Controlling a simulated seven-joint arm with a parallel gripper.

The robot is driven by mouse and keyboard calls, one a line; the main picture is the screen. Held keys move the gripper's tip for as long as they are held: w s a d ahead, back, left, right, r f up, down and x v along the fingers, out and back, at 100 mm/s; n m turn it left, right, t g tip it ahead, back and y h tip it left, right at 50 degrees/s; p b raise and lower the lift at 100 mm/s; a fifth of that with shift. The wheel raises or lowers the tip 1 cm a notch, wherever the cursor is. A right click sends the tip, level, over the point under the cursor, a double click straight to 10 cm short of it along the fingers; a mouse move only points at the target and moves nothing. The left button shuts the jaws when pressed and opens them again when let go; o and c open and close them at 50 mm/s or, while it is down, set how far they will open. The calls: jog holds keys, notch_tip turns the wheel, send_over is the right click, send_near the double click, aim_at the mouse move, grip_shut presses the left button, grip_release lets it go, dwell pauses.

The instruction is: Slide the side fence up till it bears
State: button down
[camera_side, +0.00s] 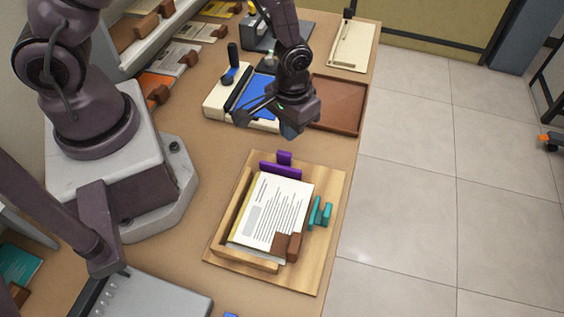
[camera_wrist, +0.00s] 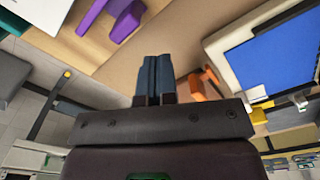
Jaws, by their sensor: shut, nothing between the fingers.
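A wooden tray (camera_side: 225,248) on the table has raised walls along its left and near sides. A stack of printed paper (camera_side: 275,212) lies in it, with a brown block (camera_side: 287,245) on its near right corner. A purple fence (camera_side: 281,168) with an upright tab stands at the stack's far edge; I cannot tell whether it touches. A teal fence (camera_side: 318,213) stands to the right of the stack, with a narrow gap showing. My gripper (camera_side: 290,131) is shut and empty, above and beyond the tray. The wrist view shows its closed fingers (camera_wrist: 155,78), apart from the purple fence (camera_wrist: 108,18).
A cream device with a blue top (camera_side: 263,98) and an empty brown tray (camera_side: 338,104) stand close to my gripper, beyond the wooden tray. A shelf (camera_side: 142,48) with paper stacks lines the left. The table's right edge drops to the tiled floor (camera_side: 420,200).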

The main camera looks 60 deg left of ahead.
aim_at(283, 162)
jog(key=shift+f, duration=1.3)
jog(key=shift+s+d, duration=0.35)
jog(key=shift+s+d, duration=0.2)
